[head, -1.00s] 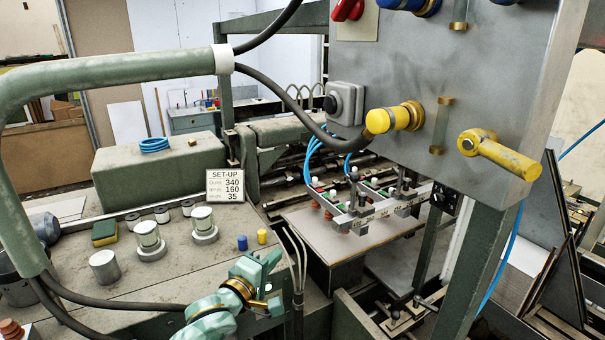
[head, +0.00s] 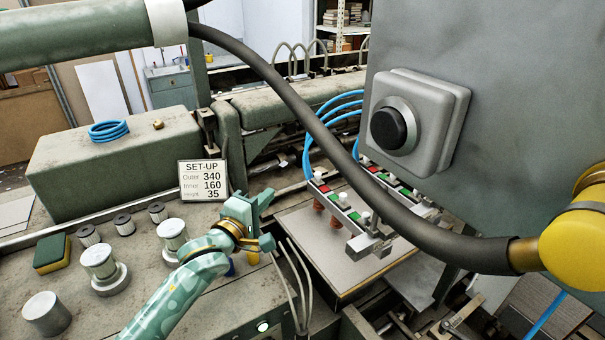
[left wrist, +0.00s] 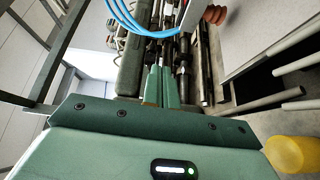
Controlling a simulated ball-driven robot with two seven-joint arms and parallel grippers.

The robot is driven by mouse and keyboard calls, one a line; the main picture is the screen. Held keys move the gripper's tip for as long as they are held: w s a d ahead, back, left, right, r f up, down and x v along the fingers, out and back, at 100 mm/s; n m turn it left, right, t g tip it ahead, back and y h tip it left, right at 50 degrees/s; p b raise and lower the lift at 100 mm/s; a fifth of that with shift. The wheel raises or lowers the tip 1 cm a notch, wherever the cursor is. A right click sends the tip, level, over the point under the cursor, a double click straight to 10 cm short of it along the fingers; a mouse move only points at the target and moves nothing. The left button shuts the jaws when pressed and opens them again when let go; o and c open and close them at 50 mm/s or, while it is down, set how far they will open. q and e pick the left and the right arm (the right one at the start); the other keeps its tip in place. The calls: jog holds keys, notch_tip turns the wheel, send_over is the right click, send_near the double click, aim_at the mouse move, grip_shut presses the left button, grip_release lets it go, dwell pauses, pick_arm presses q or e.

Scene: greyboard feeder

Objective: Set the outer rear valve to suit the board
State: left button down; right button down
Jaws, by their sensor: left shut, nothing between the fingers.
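Two suction bars stand over the grey board (head: 300,240), which lies on a stack. The nearer bar (head: 345,212) carries red and green markers, white-capped fittings and orange suction cups. The farther bar (head: 385,180) is partly hidden by a thick black hose. I cannot tell which fitting is the outer rear valve. A set-up card (head: 203,180) reads outer 340, inner 160, height 35. My left gripper (head: 264,200) is shut and empty, left of the board and apart from the bars. Its closed fingers (left wrist: 160,82) also show in the left wrist view. My right gripper is out of view.
The black hose (head: 300,120) crosses in front of the bars. Metal cylinders (head: 100,262) and a sponge (head: 52,252) stand on the cabinet top at left.

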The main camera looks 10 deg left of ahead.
aim_at(318, 178)
pick_arm(q)
jog(key=w+d, duration=0.6)
jog(key=w, duration=0.4)
jog(key=shift+d+f, duration=0.2)
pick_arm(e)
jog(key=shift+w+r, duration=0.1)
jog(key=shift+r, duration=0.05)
pick_arm(q)
jog(key=shift+s, duration=0.1)
